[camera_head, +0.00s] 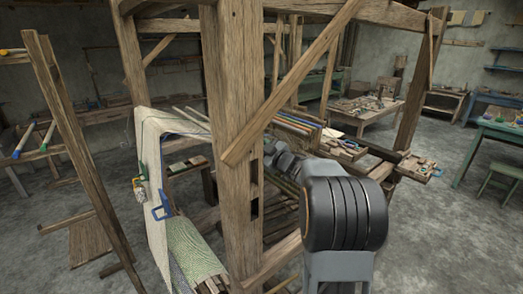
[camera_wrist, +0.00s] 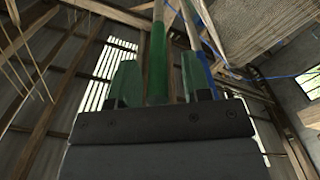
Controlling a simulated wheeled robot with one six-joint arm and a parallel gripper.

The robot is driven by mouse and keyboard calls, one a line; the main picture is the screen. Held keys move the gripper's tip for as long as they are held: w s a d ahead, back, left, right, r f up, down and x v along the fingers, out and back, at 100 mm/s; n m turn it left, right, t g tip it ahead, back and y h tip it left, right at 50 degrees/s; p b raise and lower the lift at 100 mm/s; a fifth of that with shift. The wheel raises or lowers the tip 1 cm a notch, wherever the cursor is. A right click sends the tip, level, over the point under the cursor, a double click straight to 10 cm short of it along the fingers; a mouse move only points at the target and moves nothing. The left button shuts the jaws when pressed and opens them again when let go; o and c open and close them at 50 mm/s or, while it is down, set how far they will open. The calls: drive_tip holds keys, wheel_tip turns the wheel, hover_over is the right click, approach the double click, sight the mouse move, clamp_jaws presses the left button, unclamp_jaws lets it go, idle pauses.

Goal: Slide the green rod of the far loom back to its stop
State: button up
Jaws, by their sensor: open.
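In the wrist view a green rod (camera_wrist: 157,62) stands between the two fingers of my gripper (camera_wrist: 158,75). The fingers are apart, one on each side of it, and I see a gap on both sides. Its lower end is hidden behind the dark gripper body. In the head view my arm reaches into the wooden loom (camera_head: 236,120), behind its thick front post. My gripper is hidden there, and I cannot pick out the green rod for sure.
A blue-ended rod (camera_wrist: 202,72) runs close to the right finger. In the head view a diagonal brace (camera_head: 290,85) crosses beside my arm. Cloth (camera_head: 152,190) hangs at the loom's left. A leaning frame (camera_head: 72,150) stands at far left.

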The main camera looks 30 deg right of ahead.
drive_tip(key=b+v, duration=0.2)
drive_tip(key=v, duration=1.2)
drive_tip(key=shift+w, duration=0.1)
